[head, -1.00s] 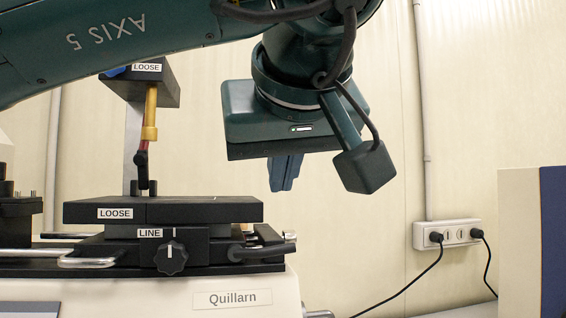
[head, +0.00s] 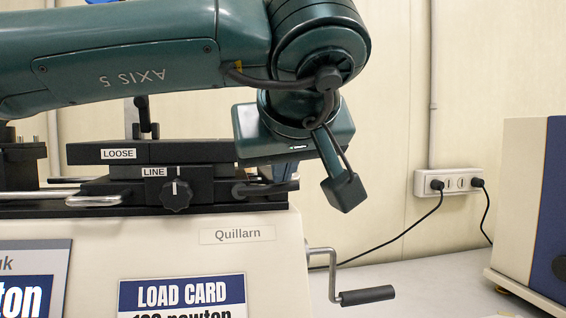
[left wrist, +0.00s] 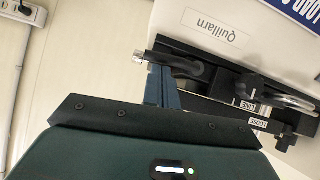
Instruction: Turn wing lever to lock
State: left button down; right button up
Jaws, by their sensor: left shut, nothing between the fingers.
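A black lever (head: 262,189), which looks like the wing lever, sticks out to the right from a round pivot on the front of the black carriage, lying about level. In the left wrist view the lever (left wrist: 182,66) is just beyond my fingers. My left gripper (head: 285,176) points down over the lever's right end, with its blue fingers shut and empty. The fingers (left wrist: 160,72) also show in the left wrist view; whether they touch the lever I cannot tell. Labels LOOSE (head: 118,154) and LINE (head: 154,172) are on the black parts. My right gripper is out of view.
A black knob (head: 176,195) sits left of the lever. The cream Quillarn machine (head: 215,265) carries a load card (head: 182,295) and a metal crank (head: 365,296). A cream and blue box (head: 520,200) stands at right.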

pick_arm(q)
jog(key=shift+d+f+m+y+p, duration=0.15)
jog(key=shift+f+p, duration=0.15)
jog(key=shift+f, duration=0.15)
jog(key=shift+d+f+m+y+p, duration=0.1)
jog(key=shift+f+m+y+p, duration=0.05)
jog(key=shift+f+p, duration=0.2)
jog(key=shift+s, duration=0.1)
